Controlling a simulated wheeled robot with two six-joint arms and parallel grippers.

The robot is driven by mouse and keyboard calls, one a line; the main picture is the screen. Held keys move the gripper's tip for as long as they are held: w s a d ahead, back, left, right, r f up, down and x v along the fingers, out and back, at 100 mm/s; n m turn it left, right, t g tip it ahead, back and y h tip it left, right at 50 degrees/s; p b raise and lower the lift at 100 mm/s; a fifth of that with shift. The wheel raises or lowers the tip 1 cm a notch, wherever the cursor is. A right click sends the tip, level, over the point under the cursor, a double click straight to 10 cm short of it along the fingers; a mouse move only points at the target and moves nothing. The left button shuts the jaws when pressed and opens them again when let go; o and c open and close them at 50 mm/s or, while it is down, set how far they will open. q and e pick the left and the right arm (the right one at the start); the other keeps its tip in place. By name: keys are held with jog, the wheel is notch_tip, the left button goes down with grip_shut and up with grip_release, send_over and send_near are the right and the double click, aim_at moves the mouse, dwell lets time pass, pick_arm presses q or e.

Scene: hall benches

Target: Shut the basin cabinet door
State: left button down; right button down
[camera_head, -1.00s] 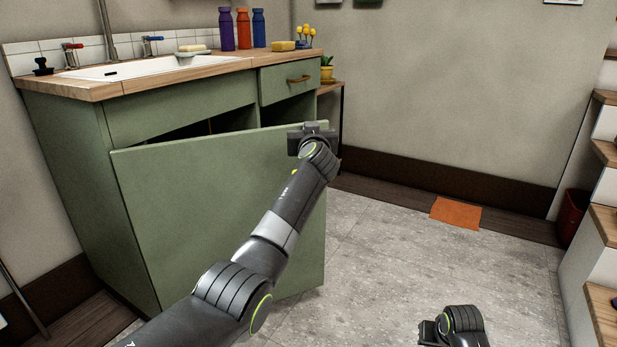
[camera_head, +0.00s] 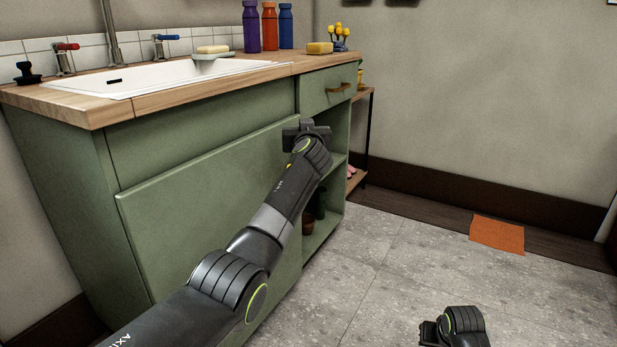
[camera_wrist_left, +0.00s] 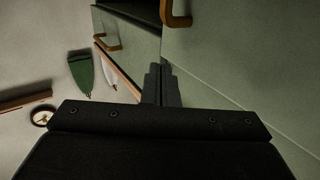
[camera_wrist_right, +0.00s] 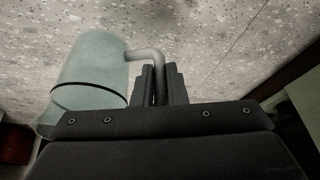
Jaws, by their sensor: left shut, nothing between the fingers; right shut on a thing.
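The green basin cabinet (camera_head: 205,132) stands at left under a wooden top with a white sink. Its green door (camera_head: 190,210) lies close to the cabinet front, its top edge just below the fixed panel. I cannot tell whether a small gap is left. My left gripper (camera_head: 306,128) is shut and empty at the door's upper right corner. In the left wrist view its fingers (camera_wrist_left: 161,84) are beside the door (camera_wrist_left: 225,50), with a brass handle (camera_wrist_left: 176,14) above; contact is unclear. My right gripper (camera_wrist_right: 160,84) is shut on the handle of a pale jug-like thing (camera_wrist_right: 92,75).
An open shelf bay (camera_head: 325,190) with pots is right of the door, under a drawer (camera_head: 328,88). Bottles and a yellow sponge (camera_head: 320,47) stand on the top. An orange mat (camera_head: 497,234) lies at right. The grey floor (camera_head: 400,265) between is clear.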

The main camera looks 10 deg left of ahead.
aim_at(290, 120)
pick_arm(q)
jog(key=a, duration=0.1)
jog(key=w+a, duration=0.1)
jog(key=a, duration=0.1)
jog(key=shift+w+r+b, duration=0.1)
jog(key=shift+w+b, duration=0.2)
jog(key=shift+w, duration=0.05)
jog(key=shift+a+r, duration=0.2)
jog(key=shift+a, duration=0.1)
